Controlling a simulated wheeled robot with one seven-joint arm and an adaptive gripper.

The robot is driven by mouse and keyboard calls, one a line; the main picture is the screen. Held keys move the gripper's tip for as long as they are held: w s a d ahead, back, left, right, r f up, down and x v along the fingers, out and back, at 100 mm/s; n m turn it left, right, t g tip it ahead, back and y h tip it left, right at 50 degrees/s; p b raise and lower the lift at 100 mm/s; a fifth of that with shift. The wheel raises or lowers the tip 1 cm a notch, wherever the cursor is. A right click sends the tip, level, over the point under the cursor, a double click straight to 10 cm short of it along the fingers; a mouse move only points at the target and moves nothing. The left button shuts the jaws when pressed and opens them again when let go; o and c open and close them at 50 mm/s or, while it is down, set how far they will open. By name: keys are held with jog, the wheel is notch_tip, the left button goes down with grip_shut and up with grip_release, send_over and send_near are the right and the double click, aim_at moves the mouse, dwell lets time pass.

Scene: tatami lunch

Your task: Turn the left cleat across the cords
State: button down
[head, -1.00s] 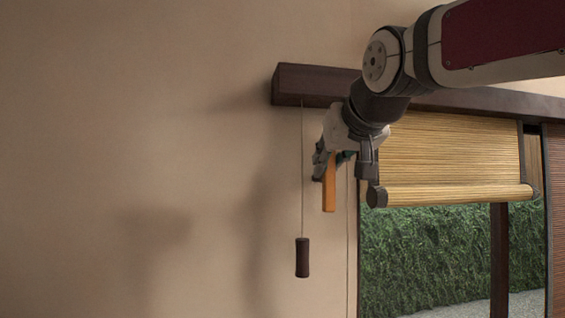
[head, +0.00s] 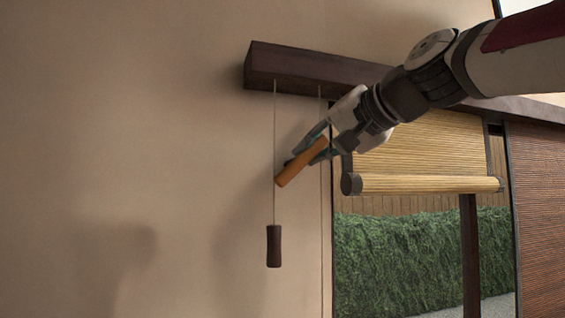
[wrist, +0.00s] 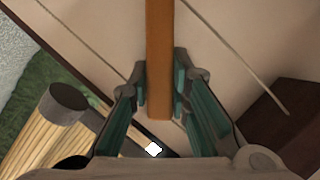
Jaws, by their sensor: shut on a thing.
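The left cleat is an orange-brown wooden bar (head: 301,163), tilted in the head view with its lower end to the left, close to the left cord (head: 274,160) in the picture. My gripper (head: 311,151) is shut on the cleat; the wrist view shows the bar (wrist: 160,60) between the two fingers (wrist: 160,92). The right cord (head: 321,235) hangs straight down behind the gripper. Its stretch behind the gripper is hidden. I cannot tell whether the cleat touches either cord.
A dark cylindrical pull (head: 274,246) hangs on the left cord. A dark wooden headrail (head: 300,68) runs above. A partly raised bamboo blind (head: 425,150) hangs to the right over a window with a hedge (head: 400,245). The wall (head: 130,150) at left is clear.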

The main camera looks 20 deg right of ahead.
jog(key=m+b, duration=0.1)
jog(key=b, duration=0.1)
jog(key=f+m+t+y+b, duration=0.1)
jog(key=m+b, duration=0.1)
jog(key=shift+d+f+m+y, duration=0.25)
jog(key=shift+d+m+y, duration=0.05)
jog(key=shift+d, duration=0.1)
jog(key=shift+f+m+t+y+b, duration=0.2)
jog(key=shift+m+t+b, duration=0.1)
jog(key=shift+m+b, duration=0.55)
jog(key=shift+f+m+t+y+b, duration=0.2)
jog(key=shift+m+t+b, duration=0.1)
jog(key=shift+m+b, duration=0.55)
jog(key=c, duration=1.5)
grip_release()
jog(key=v, duration=1.2)
jog(key=shift+d, duration=0.1)
